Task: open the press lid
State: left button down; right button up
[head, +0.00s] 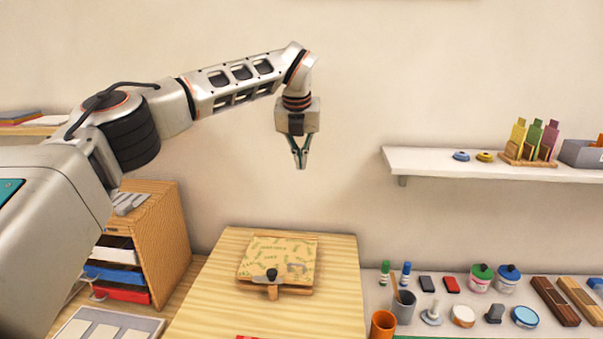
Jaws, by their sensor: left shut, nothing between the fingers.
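The press (279,262) lies on a light wooden board in the lower middle of the head view. Its flat lid has a green pattern on tan and looks closed. A dark knob (272,274) and a small wooden tab (272,292) show at its front edge. My left gripper (301,167) is shut and empty, pointing down in the air well above the press and slightly to its right. It touches nothing. My right gripper is not in view.
A wooden drawer cabinet (168,235) stands left of the board (215,305). To the right are a brush cup (404,308), an orange cup (383,325), jars, inkpads and wooden blocks. A white wall shelf (440,167) juts out right of the gripper. The air above the press is clear.

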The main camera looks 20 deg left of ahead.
aim_at(293, 260)
jog(key=k, duration=1)
